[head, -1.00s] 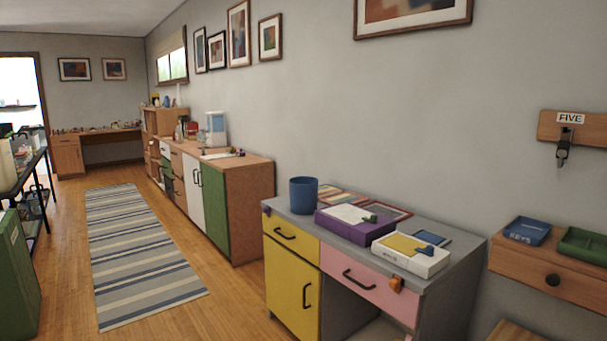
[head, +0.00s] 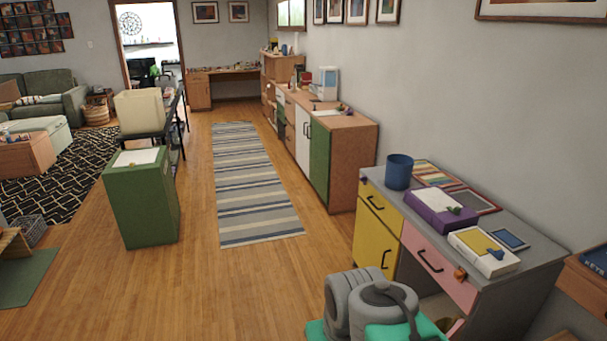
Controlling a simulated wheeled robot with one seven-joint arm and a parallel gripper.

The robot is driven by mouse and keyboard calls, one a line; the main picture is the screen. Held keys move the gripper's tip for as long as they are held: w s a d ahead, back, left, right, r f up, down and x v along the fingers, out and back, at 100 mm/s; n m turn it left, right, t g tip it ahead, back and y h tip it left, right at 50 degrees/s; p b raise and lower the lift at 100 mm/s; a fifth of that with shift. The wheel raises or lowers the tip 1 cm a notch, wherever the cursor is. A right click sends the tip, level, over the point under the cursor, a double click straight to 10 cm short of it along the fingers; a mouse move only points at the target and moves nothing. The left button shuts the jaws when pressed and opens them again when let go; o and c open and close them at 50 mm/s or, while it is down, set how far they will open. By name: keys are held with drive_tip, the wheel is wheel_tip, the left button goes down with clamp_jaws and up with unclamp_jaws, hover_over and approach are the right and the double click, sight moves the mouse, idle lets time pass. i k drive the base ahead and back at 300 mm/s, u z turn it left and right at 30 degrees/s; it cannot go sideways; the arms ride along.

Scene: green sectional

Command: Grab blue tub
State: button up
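A blue tub (head: 398,172), round and open at the top, stands upright at the far left corner of the grey desk (head: 527,262). Nothing covers it in the head view. Grey and teal links of my own arm show at the bottom, in front of the desk and apart from the tub. The fingers of my gripper do not show.
A purple box (head: 428,211) and a white box (head: 470,251) lie on the desk nearer me. A green cabinet (head: 140,205) stands at the left. A striped rug (head: 250,190) and bare wood floor lie between. A blue tray (head: 597,258) shows at the right edge.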

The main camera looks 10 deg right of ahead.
sight(400, 168)
drive_tip(key=u, duration=0.75)
drive_tip(key=i, duration=2.7)
drive_tip(key=z, duration=3.25)
drive_tip(key=i, duration=1.85)
drive_tip(key=u, duration=1.95)
